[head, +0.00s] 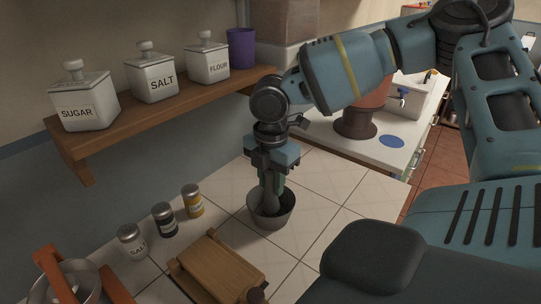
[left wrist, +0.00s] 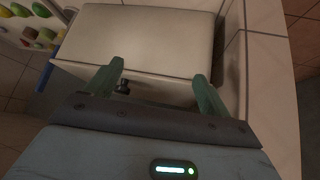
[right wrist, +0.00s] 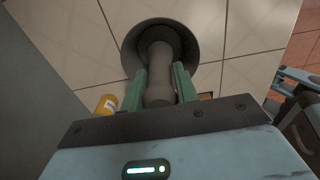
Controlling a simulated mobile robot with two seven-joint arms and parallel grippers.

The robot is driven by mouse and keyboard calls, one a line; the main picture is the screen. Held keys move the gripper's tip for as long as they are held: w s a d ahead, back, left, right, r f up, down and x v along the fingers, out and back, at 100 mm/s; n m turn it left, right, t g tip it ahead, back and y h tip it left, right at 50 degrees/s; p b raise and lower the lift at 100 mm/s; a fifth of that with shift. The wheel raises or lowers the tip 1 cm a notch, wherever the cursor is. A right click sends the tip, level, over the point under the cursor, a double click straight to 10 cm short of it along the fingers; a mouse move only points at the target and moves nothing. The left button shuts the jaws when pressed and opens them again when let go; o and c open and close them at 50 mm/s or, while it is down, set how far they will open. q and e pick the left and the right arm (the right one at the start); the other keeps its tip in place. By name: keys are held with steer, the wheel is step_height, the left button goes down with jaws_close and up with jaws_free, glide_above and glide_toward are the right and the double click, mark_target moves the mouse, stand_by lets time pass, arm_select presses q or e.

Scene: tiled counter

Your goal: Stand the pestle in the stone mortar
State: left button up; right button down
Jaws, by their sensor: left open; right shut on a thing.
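The stone mortar (head: 284,219) is a dark grey bowl on the tiled counter, and its rim also shows in the right wrist view (right wrist: 128,52). My right gripper (head: 270,184) is above the mortar, shut on the grey pestle (right wrist: 160,88). The pestle looks close to upright, and its far end lies within the mortar's rim in the right wrist view. Whether it touches the bowl's bottom is hidden. My left gripper (left wrist: 158,85) is open and empty; in its view it faces a pale box-like unit, away from the mortar.
A wooden board-like object (head: 218,266) lies in front of the mortar. A shelf (head: 150,108) with labelled jars runs along the wall. Tiles right of the mortar are clear.

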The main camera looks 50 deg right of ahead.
steer(key=c, duration=1)
jaws_free()
steer(key=shift+r, duration=3.95)
steer(key=shift+s+f, duration=0.1)
